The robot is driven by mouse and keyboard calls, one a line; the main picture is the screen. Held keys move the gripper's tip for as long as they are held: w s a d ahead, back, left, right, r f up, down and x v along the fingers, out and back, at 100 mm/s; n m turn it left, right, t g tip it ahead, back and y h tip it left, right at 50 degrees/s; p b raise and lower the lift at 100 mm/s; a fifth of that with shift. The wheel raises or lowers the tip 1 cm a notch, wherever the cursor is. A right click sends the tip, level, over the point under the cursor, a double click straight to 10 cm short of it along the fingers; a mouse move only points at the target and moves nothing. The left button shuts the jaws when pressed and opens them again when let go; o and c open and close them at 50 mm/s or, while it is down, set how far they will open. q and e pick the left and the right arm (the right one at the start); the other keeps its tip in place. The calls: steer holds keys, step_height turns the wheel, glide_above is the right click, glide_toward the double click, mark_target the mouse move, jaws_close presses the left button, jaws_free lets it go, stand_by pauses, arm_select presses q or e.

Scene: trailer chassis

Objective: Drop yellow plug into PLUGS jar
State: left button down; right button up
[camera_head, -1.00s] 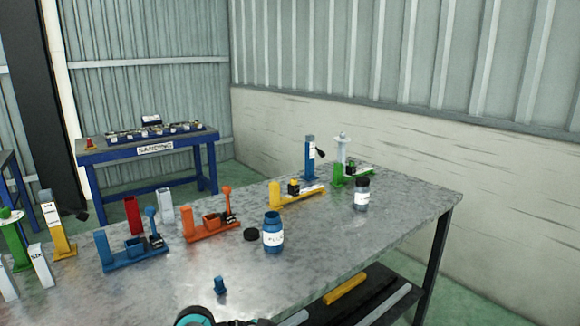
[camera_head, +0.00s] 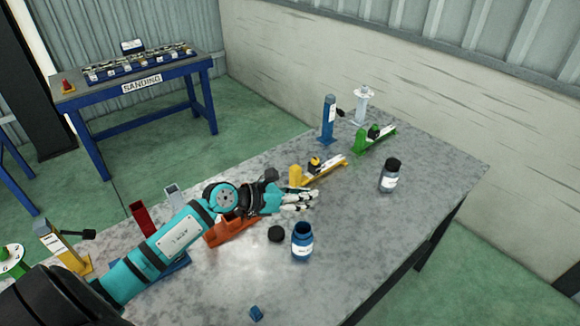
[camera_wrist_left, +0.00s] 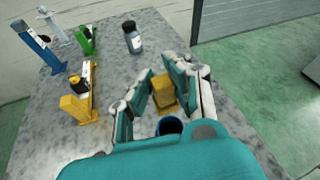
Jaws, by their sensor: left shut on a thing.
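My left gripper (camera_head: 300,199) reaches in over the table, above and near the open blue jar (camera_head: 302,246). In the left wrist view its fingers (camera_wrist_left: 163,95) are shut on the yellow plug (camera_wrist_left: 163,92). In the head view I cannot make the plug out at the fingers. The jar has a white label, too small to read here. Its dark open mouth shows in the left wrist view (camera_wrist_left: 169,126), just below the plug in the picture and partly hidden by the gripper. My right gripper is not in view.
A black cap (camera_head: 276,233) lies left of the jar. A small blue plug (camera_head: 256,313) lies near the front edge. A yellow fixture (camera_head: 318,171), a green fixture (camera_head: 374,139) and a black-capped jar (camera_head: 390,176) stand behind. The table's right side is mostly bare.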

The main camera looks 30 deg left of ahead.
arm_select(q)
steer(key=shift+w+a, duration=0.1)
steer(key=shift+f, duration=0.1)
steer(key=f+b, duration=0.3)
steer(key=shift+s+d, duration=0.2)
steer(key=shift+d, duration=0.1)
steer(key=b, duration=0.5)
glide_above(302, 241)
steer(key=w+a, duration=0.1)
steer(key=w, duration=0.2)
step_height(302, 241, down, 5)
steer(key=shift+s+a+f+b, duration=0.15)
steer(key=shift+f+b, duration=0.25)
steer(key=shift+f, duration=0.25)
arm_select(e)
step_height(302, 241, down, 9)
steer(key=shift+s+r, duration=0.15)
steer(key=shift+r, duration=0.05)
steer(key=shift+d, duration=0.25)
arm_select(q)
steer(key=c, duration=1.2)
jaws_free()
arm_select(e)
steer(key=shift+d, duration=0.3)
